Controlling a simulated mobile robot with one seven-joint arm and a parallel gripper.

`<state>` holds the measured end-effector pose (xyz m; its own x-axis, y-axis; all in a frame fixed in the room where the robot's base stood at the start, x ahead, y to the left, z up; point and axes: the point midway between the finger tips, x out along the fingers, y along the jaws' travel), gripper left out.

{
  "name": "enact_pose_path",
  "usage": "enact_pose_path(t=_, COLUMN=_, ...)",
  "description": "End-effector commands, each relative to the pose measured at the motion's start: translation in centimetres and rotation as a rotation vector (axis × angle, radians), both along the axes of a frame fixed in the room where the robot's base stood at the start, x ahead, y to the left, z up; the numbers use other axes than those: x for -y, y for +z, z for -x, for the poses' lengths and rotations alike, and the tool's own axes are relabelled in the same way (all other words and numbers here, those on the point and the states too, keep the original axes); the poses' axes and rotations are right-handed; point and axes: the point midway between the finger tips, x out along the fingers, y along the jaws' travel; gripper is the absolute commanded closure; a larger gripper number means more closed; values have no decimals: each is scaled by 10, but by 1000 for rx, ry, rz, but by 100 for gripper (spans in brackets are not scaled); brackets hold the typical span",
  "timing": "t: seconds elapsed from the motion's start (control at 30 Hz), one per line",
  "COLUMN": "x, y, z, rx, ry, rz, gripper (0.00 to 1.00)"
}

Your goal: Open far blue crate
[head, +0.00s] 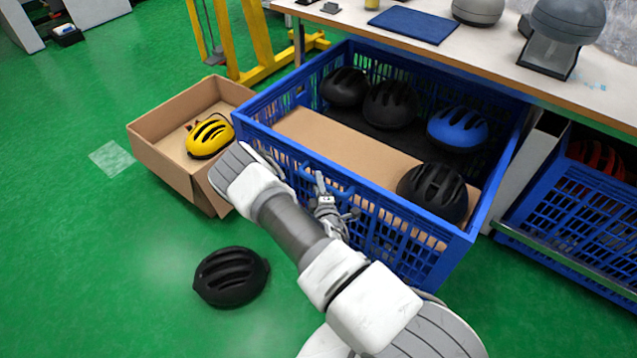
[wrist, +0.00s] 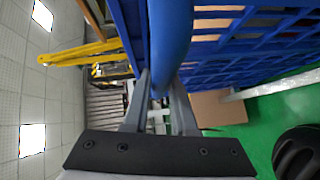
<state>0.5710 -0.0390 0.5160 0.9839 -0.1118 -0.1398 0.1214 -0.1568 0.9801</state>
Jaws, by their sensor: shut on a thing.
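The large blue crate (head: 470,232) in the middle of the head view stands out from under the workbench, its open top showing several helmets inside. Black helmets (head: 391,104), a blue helmet (head: 457,129) and a brown cardboard strip (head: 345,148) lie in it. My gripper (head: 326,203) is at its front wall, shut on the blue handle (head: 345,191). In the wrist view the blue handle (wrist: 169,45) runs between my two fingers (wrist: 160,95). My arm covers part of the front wall.
A second blue crate (head: 578,228) stands under the workbench (head: 490,62) at right. A cardboard box (head: 172,172) with a yellow helmet (head: 209,137) stands left of the large crate. A black helmet (head: 231,277) lies on the green floor.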

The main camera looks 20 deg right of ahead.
Motion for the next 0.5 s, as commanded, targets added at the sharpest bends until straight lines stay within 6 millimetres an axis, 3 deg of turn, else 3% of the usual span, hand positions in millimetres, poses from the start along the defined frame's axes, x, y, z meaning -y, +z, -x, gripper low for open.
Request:
enact_pose_path(t=0.33, x=0, y=-1, z=1, rx=-2, ry=0, rz=0, gripper=100)
enact_pose_path(t=0.37, x=0, y=-1, z=1, rx=-2, ry=0, rz=0, gripper=70)
enact_pose_path(t=0.5, x=0, y=-1, z=0, rx=-2, ry=0, rz=0, gripper=45)
